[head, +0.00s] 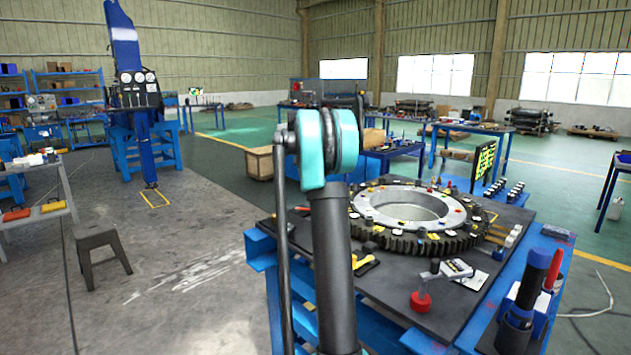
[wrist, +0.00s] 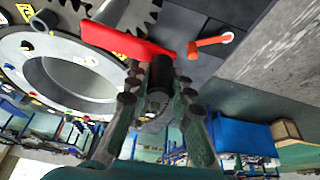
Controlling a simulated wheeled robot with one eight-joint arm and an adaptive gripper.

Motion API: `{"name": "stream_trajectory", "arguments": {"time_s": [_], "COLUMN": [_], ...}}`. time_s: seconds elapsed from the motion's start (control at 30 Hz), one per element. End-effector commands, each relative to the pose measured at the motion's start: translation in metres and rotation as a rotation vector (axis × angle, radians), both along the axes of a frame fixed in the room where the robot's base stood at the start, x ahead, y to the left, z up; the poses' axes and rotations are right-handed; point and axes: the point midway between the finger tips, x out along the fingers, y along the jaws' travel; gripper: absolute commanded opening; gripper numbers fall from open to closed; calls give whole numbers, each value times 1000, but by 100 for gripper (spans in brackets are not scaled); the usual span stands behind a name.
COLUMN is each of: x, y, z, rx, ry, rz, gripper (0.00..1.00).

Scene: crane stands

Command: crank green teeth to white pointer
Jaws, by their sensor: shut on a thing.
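The large toothed ring (head: 405,207) lies flat on a dark bench top in the head view, its dark teeth around a pale inner ring. The ring also fills the left of the wrist view (wrist: 35,47). My gripper (wrist: 160,82) is shut around a dark upright handle (wrist: 159,72) at the end of a red crank arm (wrist: 122,41). The crank arm reaches left towards the gear teeth. My arm hides the gripper and crank in the head view. I cannot make out green teeth or a white pointer in either view.
An orange lever (wrist: 209,42) stands close right of the crank. Dark cylinders (head: 527,293) stand at the right edge. A stool (head: 101,248) is on the floor at left, with open floor around it.

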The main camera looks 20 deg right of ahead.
Motion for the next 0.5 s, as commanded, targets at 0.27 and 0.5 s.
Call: {"name": "stream_trajectory", "arguments": {"time_s": [0.27, 0.5], "x": [1, 1], "y": [-5, -5], "z": [0, 0], "rx": [-1, -1], "ry": [-2, -2], "rz": [-49, -53], "gripper": [0, 0]}}
